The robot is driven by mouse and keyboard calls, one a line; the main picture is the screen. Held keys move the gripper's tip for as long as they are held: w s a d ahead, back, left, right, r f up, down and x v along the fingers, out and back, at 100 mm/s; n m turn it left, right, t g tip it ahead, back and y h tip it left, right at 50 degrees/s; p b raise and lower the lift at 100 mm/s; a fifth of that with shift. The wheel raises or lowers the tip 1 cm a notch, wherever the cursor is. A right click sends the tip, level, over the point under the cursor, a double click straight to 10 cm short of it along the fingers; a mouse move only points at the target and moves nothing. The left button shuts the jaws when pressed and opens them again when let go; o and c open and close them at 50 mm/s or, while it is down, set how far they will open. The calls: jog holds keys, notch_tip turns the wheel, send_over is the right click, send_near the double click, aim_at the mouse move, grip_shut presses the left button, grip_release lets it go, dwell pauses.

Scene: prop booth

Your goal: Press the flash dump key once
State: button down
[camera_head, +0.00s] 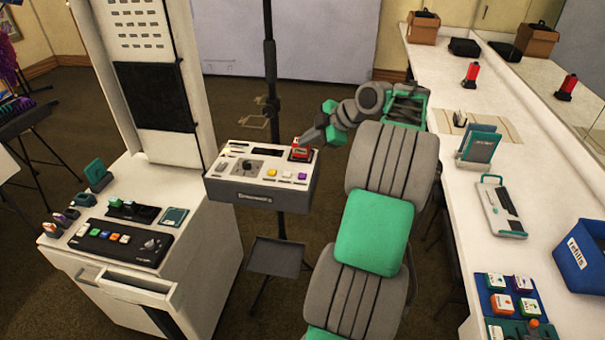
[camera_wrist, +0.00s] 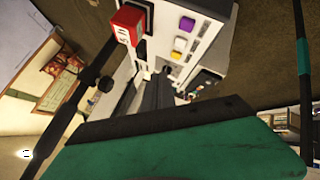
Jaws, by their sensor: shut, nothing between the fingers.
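A control box (camera_head: 262,195) stands on a black pole, its sloped panel facing up. The panel carries a red block-shaped key (camera_head: 300,154), a yellow key (camera_head: 271,172), a white key (camera_head: 287,174), a purple key (camera_head: 302,176) and a dark knob (camera_head: 248,166). I cannot read which is the flash dump key. In the wrist view the red key (camera_wrist: 126,22) bears white lettering, illegible here; the purple key (camera_wrist: 187,25) and yellow key (camera_wrist: 177,55) also show. My gripper (camera_head: 303,143) is shut and empty, close by the red key. I cannot tell whether it touches.
A white console (camera_head: 180,225) with a keypad (camera_head: 122,242) stands left of the box. A long white counter (camera_head: 455,195) runs along the right, with a blue refills bin (camera_head: 585,255) and a red-topped item (camera_head: 471,74). The pole (camera_head: 270,60) rises behind the box.

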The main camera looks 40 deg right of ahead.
aim_at(305, 176)
jog(key=shift+a, duration=0.1)
notch_tip(305, 176, down, 9)
jog(key=b, duration=0.7)
jog(key=shift+r, duration=0.1)
dwell(1.7)
jog(key=shift+f+b, duration=0.45)
jog(key=shift+f+b, duration=0.4)
dwell(0.7)
jog(key=shift+r+p, duration=0.55)
jog(key=shift+r, duration=0.25)
jog(key=shift+r, duration=0.15)
